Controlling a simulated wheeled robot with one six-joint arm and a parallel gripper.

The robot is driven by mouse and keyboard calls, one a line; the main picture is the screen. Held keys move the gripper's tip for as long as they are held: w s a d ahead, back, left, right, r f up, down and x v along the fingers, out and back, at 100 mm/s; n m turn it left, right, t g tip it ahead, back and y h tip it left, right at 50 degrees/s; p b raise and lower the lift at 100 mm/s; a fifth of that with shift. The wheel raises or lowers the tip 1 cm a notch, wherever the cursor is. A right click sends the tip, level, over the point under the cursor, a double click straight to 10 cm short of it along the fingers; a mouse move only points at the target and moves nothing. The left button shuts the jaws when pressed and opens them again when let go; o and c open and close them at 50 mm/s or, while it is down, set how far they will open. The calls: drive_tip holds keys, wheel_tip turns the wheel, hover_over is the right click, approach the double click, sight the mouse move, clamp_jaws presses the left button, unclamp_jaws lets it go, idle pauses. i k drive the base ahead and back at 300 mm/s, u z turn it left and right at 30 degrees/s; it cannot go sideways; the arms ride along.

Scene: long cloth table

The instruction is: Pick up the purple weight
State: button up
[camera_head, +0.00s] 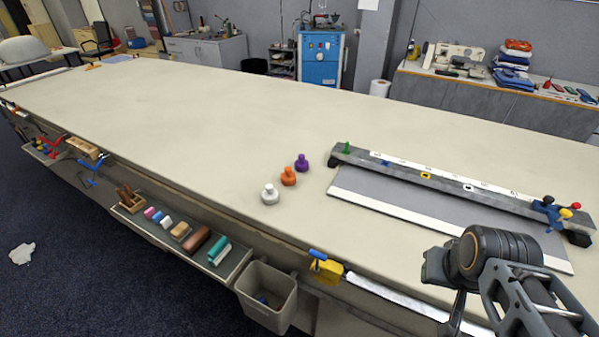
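The purple weight (301,163) stands upright on the long cloth table (190,110), near the middle of the picture. It is the farthest back of a short diagonal row. An orange weight (288,177) stands just in front of it and to its left, and a white weight (270,195) stands nearest the table's front edge. My arm shows at the lower right, well to the right of the weights and apart from them. My gripper's fingertips cannot be made out, so its opening is unclear.
A long grey rail with a ruler strip (430,172) lies on a grey board (400,205) right of the weights. Its coloured knobs stick up at both ends. A grey bin (267,297) and a tool shelf (185,235) hang along the front edge. The table left of the weights is clear.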

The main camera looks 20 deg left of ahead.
sight(301, 165)
drive_tip(key=k, duration=0.3)
drive_tip(key=u, duration=2.6)
drive_tip(key=i, duration=2.35)
drive_tip(key=z, duration=3)
drive_tip(key=i, duration=0.55)
drive_tip(key=u, duration=0.05)
